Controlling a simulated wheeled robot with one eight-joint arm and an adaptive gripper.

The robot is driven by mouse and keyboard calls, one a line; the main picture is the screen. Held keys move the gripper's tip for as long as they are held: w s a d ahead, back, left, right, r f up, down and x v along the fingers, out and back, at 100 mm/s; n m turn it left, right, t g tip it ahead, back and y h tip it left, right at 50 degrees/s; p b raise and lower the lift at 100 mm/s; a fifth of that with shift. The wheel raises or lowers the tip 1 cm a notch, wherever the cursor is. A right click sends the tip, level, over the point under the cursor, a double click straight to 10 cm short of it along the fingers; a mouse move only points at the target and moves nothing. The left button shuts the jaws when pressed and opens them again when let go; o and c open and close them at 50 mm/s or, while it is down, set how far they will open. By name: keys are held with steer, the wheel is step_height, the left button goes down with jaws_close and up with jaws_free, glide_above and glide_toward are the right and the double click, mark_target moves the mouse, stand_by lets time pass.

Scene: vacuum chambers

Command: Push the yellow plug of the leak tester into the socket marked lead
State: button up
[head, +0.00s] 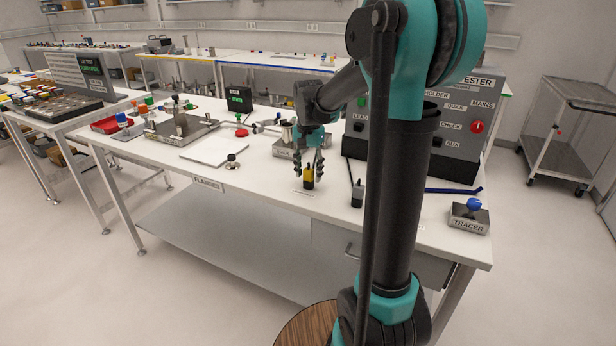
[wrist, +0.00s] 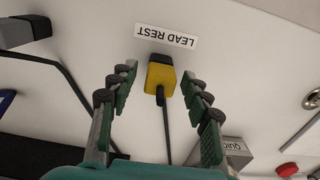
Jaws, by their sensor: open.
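The yellow plug (head: 308,175) with a dark end stands on the white bench near its front edge. In the wrist view the plug (wrist: 160,77) lies between my fingers beside a "LEAD REST" label (wrist: 167,36), with its black cable running back between them. My gripper (head: 309,172) is open and points down over the plug; the wrist view shows gaps between both fingers (wrist: 158,75) and the plug. The grey leak tester (head: 450,143) stands to the right, partly hidden by my arm. Its "LEAD" marking (head: 361,117) shows left of my arm; the socket opening is not clear.
A tracer block (head: 466,217) with a blue knob sits at the bench's right end. A white sheet (head: 212,150) and a metal plate with fittings (head: 182,131) lie left. The bench front is mostly clear.

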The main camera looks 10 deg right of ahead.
mark_target(309, 169)
stand_by(0.3)
jaws_close()
steer(key=shift+r, duration=0.15)
steer(key=shift+r, duration=2.85)
